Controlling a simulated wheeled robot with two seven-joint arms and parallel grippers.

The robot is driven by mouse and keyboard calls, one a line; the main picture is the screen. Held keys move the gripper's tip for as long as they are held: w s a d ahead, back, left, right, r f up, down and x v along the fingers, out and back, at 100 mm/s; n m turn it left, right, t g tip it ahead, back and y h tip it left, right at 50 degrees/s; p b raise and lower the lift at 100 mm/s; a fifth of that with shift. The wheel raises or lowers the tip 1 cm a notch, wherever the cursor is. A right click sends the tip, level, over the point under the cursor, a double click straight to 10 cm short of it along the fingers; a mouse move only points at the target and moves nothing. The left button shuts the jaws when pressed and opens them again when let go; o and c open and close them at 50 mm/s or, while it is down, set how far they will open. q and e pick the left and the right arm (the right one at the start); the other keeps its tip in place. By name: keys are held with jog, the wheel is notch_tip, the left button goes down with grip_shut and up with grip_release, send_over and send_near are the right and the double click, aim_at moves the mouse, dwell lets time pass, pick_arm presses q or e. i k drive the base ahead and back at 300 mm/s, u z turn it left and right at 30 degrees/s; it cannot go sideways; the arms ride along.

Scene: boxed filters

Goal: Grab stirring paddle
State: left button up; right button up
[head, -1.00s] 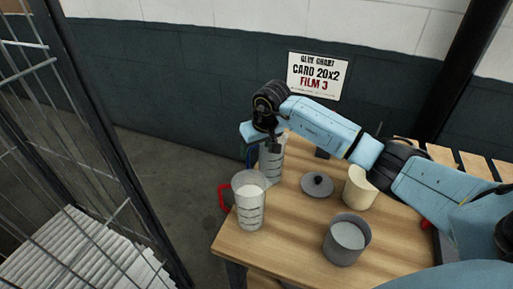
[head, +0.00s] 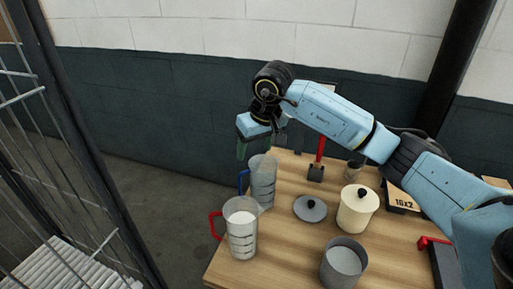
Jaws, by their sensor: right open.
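A tool with an upright red handle and a dark flat head (head: 316,173) is at the back of the wooden table (head: 285,250) in the head view. It may be the stirring paddle, but I cannot tell for sure. My right gripper (head: 262,144) is open, with its fingers pointing down, above and behind the blue-handled measuring jug (head: 263,185). It is left of the red-handled tool and apart from it. Nothing shows between its fingers. My left gripper is not in view.
A red-handled jug (head: 242,235) of white contents stands at the front left. A grey lid (head: 310,209), a cream lidded pot (head: 357,212) and a grey container (head: 343,263) stand right of it. A wire cage (head: 75,190) is at the left.

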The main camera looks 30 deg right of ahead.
aim_at(317, 162)
jog(key=z, duration=1.5)
